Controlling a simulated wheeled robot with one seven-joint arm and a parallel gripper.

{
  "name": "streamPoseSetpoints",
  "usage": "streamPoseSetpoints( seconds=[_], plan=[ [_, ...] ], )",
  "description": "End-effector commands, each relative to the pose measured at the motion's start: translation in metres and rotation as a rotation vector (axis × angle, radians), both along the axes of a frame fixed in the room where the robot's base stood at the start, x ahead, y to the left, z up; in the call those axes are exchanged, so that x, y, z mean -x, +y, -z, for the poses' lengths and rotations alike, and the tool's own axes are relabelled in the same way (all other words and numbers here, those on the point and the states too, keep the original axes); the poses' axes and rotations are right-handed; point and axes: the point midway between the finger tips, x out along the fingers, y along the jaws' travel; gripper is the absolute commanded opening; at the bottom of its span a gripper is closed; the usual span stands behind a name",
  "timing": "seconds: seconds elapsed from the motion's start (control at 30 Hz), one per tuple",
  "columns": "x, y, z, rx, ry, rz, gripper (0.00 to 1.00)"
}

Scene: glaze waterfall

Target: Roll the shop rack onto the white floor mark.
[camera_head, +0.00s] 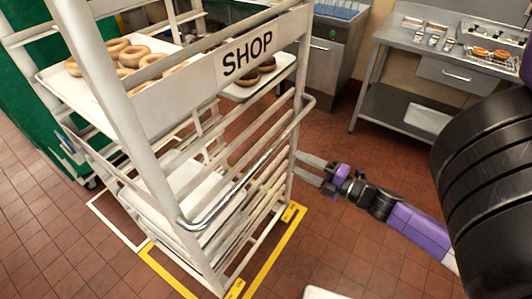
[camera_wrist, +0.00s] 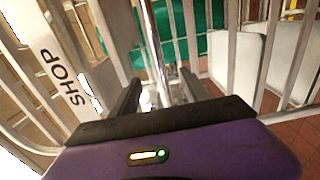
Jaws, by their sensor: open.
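The shop rack (camera_head: 262,49) is a tall white frame with a SHOP sign; its sign also shows in the wrist view (camera_wrist: 62,70). A chrome handle (camera_head: 246,160) runs across its near side. The rack stands within a yellow floor mark (camera_head: 272,253). The white floor mark (camera_head: 113,226) shows as an outline left of it, partly hidden by the rack. My gripper (camera_head: 303,168) is open, right of the rack's right post, fingers toward it. In the wrist view a shiny bar shows between the open fingers (camera_wrist: 162,88); I cannot tell whether they touch it.
Bagels lie on the rack's upper tray (camera_head: 75,84), and dark doughnuts (camera_head: 262,68) on another. A green cabinet on castors (camera_head: 40,65) stands behind at left. A steel table (camera_head: 455,120) stands at the back right. Tiled floor is open at front left.

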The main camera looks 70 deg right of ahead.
Motion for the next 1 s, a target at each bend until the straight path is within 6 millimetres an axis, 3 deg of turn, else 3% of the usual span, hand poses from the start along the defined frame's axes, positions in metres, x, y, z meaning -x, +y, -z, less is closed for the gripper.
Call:
streamPoseSetpoints(
  seconds=[0.3, 0.5, 0.7, 0.97, 1.0],
  plan=[
    [-0.061, -0.012, -0.001, -0.004, -0.003, -0.005, 0.55],
    [-0.091, -0.02, 0.0, -0.004, -0.002, -0.002, 0.55],
    [-0.103, -0.024, 0.0, -0.005, 0.0, 0.0, 0.55],
    [-0.104, -0.025, 0.0, -0.005, 0.0, 0.001, 0.55],
    [-0.104, -0.025, 0.0, -0.005, 0.0, 0.001, 0.47]
  ],
)
